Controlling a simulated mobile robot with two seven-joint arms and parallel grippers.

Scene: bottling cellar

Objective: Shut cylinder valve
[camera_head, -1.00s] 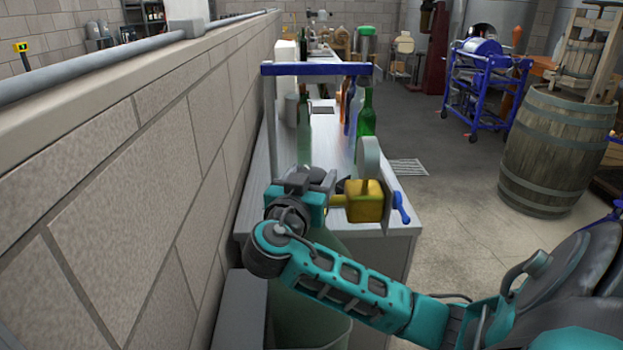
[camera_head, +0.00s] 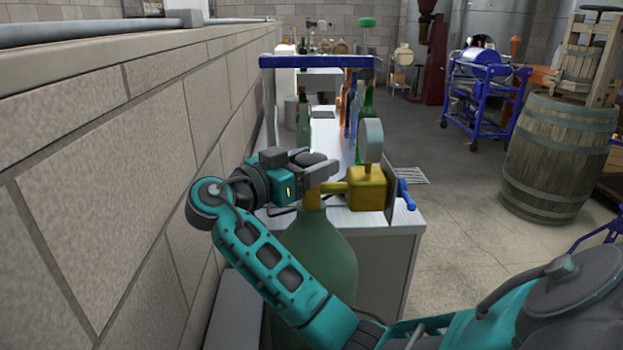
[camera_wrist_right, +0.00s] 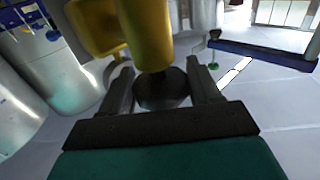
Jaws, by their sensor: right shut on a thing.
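The gas cylinder (camera_head: 318,262) is green and stands upright beside the near end of the pale bench. A brass valve (camera_head: 330,187) sits at its top, joined to a yellow block regulator (camera_head: 368,189) with a round gauge (camera_head: 372,140) and a blue handle (camera_head: 406,195). My right gripper (camera_head: 318,168) is at the valve's dark round knob. In the right wrist view, the knob (camera_wrist_right: 162,92) lies between the two fingers (camera_wrist_right: 160,88), on the end of the brass body (camera_wrist_right: 146,35). The fingers are shut on it. My left gripper is out of view.
A block wall (camera_head: 100,180) runs close along the left. Several bottles (camera_head: 304,122) stand on the bench (camera_head: 395,215) under a blue bar (camera_head: 315,62). A barrel (camera_head: 560,155) and a blue cart (camera_head: 485,90) stand to the right, with open floor (camera_head: 465,215) between.

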